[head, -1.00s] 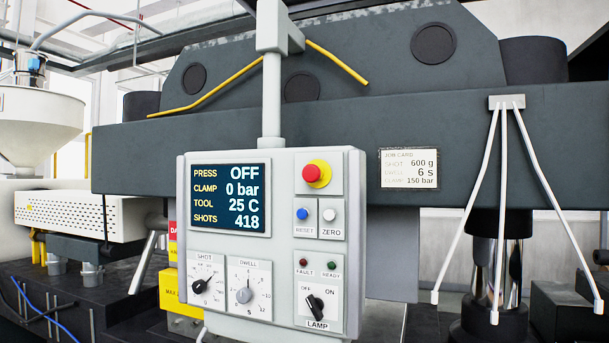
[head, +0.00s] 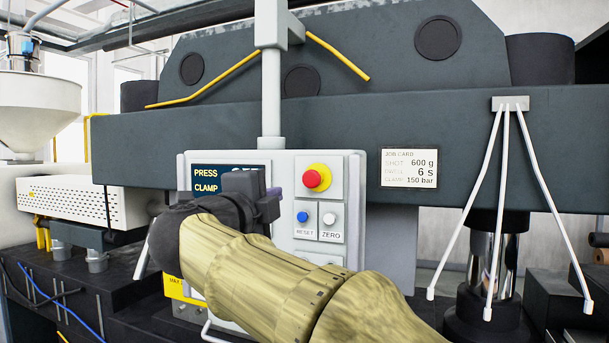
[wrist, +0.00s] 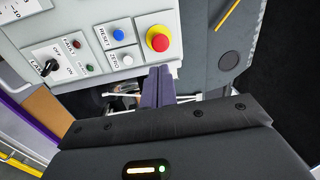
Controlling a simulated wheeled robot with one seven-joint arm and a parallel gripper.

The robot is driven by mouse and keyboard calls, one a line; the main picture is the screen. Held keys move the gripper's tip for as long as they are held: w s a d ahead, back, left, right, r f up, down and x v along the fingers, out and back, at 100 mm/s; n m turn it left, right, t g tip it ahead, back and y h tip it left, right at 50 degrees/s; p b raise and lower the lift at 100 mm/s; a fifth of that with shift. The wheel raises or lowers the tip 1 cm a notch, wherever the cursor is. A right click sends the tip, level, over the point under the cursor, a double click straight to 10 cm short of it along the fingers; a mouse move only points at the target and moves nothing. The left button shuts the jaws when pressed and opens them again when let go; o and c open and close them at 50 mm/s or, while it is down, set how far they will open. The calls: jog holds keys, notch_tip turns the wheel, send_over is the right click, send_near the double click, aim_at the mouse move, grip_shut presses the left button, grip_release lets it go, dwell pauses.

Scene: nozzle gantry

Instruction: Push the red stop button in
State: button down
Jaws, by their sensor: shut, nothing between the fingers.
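The red stop button (head: 312,179) sits on a round yellow base at the upper right of the grey control panel (head: 340,250). In the wrist view the button (wrist: 160,42) is at upper centre, just beyond my fingertips. My gripper (head: 277,193) is in front of the panel, left of the button in the head view, with its purple fingers shut and empty. In the wrist view the fingers (wrist: 159,72) point up toward the button, with a gap between them in the picture.
Below the button are the blue RESET button (head: 302,217) and the white ZERO button (head: 329,220). The lamp switch (wrist: 45,66) shows in the wrist view. A grey post (head: 271,100) rises above the panel. White rods (head: 505,180) hang at the right.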

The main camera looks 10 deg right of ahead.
aim_at(310, 180)
jog(key=shift+s+d+r+m+g, duration=0.1)
jog(key=shift+s+r+m+g, duration=0.05)
jog(key=shift+s+m+g, duration=0.2)
jog(key=shift+w, duration=0.1)
jog(key=p+x, duration=0.2)
jog(key=x, duration=0.2)
jog(key=p+x, duration=0.2)
jog(key=x, duration=0.2)
jog(key=p+x, duration=0.2)
jog(key=x, duration=0.3)
jog(key=shift+w+d+r, duration=0.1)
jog(key=shift+r, duration=0.15)
jog(key=shift+w+d+f, duration=0.1)
jog(key=shift+w+d, duration=0.1)
jog(key=shift+w, duration=0.1)
jog(key=shift+p+x, duration=0.45)
jog(key=shift+x, duration=0.45)
